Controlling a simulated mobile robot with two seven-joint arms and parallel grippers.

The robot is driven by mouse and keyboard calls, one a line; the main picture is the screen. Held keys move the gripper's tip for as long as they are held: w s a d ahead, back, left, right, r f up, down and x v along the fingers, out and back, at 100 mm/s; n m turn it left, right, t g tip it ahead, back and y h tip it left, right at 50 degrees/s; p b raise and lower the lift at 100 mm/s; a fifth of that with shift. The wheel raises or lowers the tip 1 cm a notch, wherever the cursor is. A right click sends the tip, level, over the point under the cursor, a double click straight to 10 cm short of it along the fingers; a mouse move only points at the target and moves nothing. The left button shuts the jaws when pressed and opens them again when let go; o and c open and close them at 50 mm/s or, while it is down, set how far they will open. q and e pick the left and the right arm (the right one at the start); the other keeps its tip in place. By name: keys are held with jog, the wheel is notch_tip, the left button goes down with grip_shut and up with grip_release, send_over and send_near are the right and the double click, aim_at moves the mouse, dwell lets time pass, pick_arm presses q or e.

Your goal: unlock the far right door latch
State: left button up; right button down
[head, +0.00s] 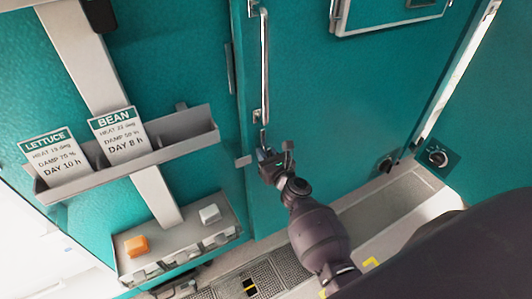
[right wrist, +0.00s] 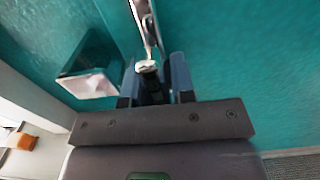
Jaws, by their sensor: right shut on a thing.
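The teal door (head: 330,110) has a long vertical metal handle (head: 264,65). The door latch (head: 263,138) is a small metal piece just below the handle, near the door's left edge. My right gripper (head: 270,158) is at the latch's lower end. In the right wrist view, its two blue-grey fingers (right wrist: 157,82) are on either side of the latch's pale-topped knob (right wrist: 147,66) and shut on it. The fingers hide part of the latch, so I cannot tell how far it is turned. My left gripper is out of view.
Left of the door, a grey rack (head: 130,155) holds the LETTUCE card (head: 55,157) and BEAN card (head: 118,135). Below it is a box (head: 180,243) with an orange block (head: 137,246) and a white block (head: 210,214). A round dial (head: 437,156) is at right.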

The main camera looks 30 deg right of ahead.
dwell(0.3)
jog(key=c, duration=1)
grip_release()
jog(key=s, duration=1)
jog(key=shift+s+d, duration=0.15)
jog(key=shift+s, duration=0.25)
